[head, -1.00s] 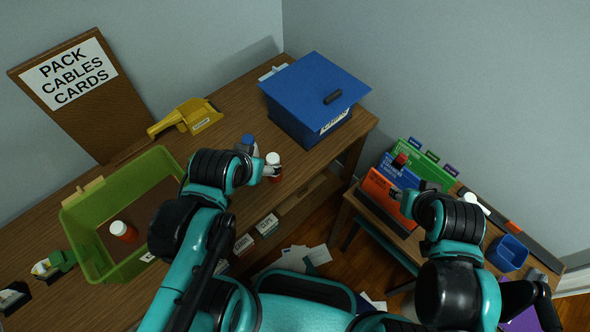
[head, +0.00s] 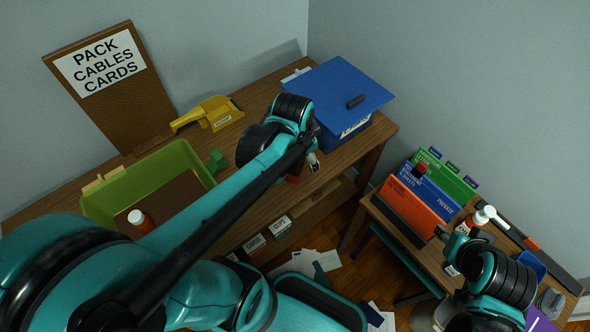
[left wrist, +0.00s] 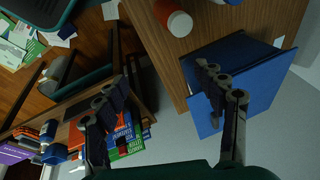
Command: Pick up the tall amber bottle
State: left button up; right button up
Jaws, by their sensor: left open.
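An orange-amber bottle with a white cap stands near the front edge of the long table; in the left wrist view its cap (left wrist: 180,23) shows near the top. In the head view only an orange part (head: 293,179) shows beneath my left gripper (head: 313,163). In the left wrist view the left gripper (left wrist: 165,95) is open and empty, with the bottle beyond its fingers. Another white-capped orange bottle (head: 141,221) stands in the green bin (head: 101,205). A third white-capped bottle (head: 483,216) stands beside my right gripper (head: 443,236), whose fingers are unclear. I cannot tell which is tallest.
A blue lidded box (head: 342,100) stands close behind the left gripper. Coloured folders (head: 420,195) fill part of the right table. Papers (head: 305,264) lie on the floor.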

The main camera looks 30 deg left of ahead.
pick_arm(q)
jog(key=w+a+f+m+g, duration=0.1)
jog(key=a+f+m, duration=0.1)
jog(key=f, duration=0.2)
jog(key=w+a+f+m+g, duration=0.1)
jog(key=w+a+f+m, duration=0.1)
jog(key=f, duration=0.3)
jog(key=w+a+f+m+g, duration=0.1)
jog(key=a+f+m, duration=0.1)
jog(key=f, duration=0.3)
jog(key=shift+w+a+m+g+b, duration=0.1)
jog(key=shift+w+m+g+b, duration=0.25)
jog(key=shift+m, duration=0.25)
notch_tip(320, 180, down, 2)
jog(key=shift+f+b, duration=0.25)
jog(key=shift+b, duration=0.2)
notch_tip(320, 180, down, 6)
jog(key=b, duration=0.3)
jog(key=shift+s+r, duration=0.1)
jog(key=shift+r, duration=0.15)
jog(key=c, duration=1.3)
